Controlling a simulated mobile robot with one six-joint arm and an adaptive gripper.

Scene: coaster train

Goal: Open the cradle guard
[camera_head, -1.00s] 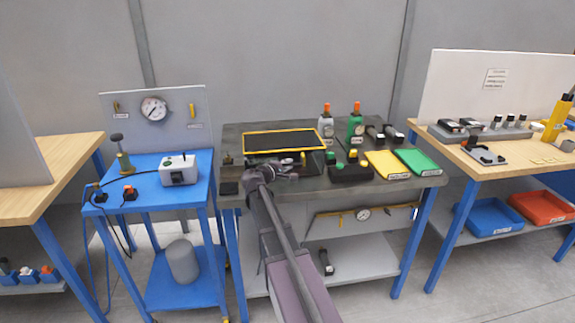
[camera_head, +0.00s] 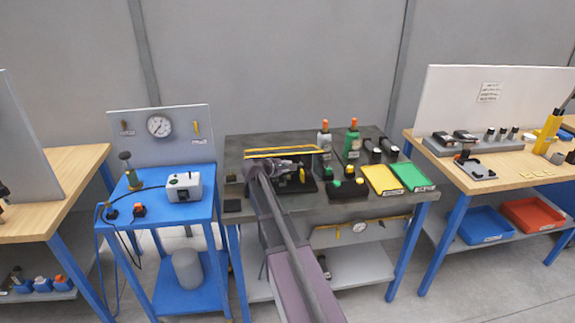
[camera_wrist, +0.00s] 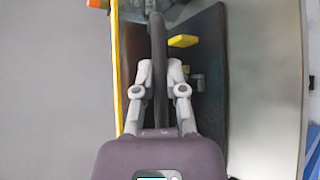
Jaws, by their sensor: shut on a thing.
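The cradle guard (camera_head: 284,152) is a dark panel with a yellow border on the grey middle bench. In the head view it now shows nearly edge-on as a thin yellow-edged strip, raised over the black cradle base (camera_head: 308,186). My gripper (camera_head: 300,164) is at the guard's front side. In the wrist view, my gripper's fingers (camera_wrist: 158,72) are shut on a dark bar (camera_wrist: 158,35), apparently the guard's handle or edge. A yellow border (camera_wrist: 117,85) runs to the left of the fingers. A black plate (camera_wrist: 212,85) with a yellow piece (camera_wrist: 183,41) lies to the right.
Behind and right stand a grey bottle (camera_head: 324,142) and a green bottle (camera_head: 352,145). A black block with green knobs (camera_head: 347,189), a yellow tray (camera_head: 381,179) and a green tray (camera_head: 412,176) sit to the right. A blue cart (camera_head: 160,209) stands left.

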